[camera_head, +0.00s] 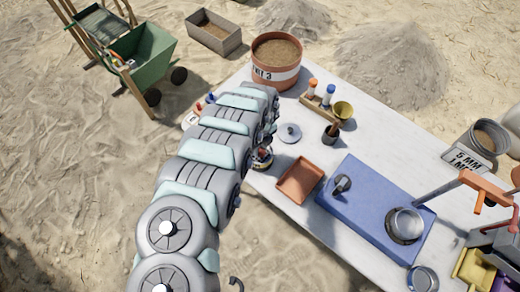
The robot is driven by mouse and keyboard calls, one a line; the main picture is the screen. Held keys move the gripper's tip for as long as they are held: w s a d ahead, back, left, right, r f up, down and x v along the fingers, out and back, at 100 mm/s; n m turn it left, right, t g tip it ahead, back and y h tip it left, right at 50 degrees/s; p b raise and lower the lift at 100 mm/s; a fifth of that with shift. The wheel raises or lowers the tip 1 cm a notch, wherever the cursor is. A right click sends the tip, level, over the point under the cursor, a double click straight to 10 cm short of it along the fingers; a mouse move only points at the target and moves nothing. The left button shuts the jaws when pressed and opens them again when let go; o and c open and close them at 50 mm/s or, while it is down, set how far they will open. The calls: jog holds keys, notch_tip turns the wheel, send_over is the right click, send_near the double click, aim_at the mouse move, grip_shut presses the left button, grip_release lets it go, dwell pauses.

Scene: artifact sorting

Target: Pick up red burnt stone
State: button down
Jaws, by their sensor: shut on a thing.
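My grey and pale-teal arm rises from the bottom of the head view and reaches over the left end of the white table. Its own links hide my gripper, so I cannot see its fingers or what is between them. A small, round, dark item with a reddish-brown patch (263,154) shows at the table edge, partly covered by my arm. I cannot tell whether that patch is the red burnt stone. No other clear view of the stone is given.
The white table (392,128) holds a terracotta bucket of sand (275,73), an empty orange tray (300,181), a blue case (365,220) and a wooden bottle rack (318,106). A green wheelbarrow (150,57) stands on the sand at left.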

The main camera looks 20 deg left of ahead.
aim_at(260, 149)
notch_tip(260, 149, up, 17)
jog(key=p, duration=0.2)
jog(key=shift+w+p, duration=0.15)
jog(key=shift+p, duration=0.25)
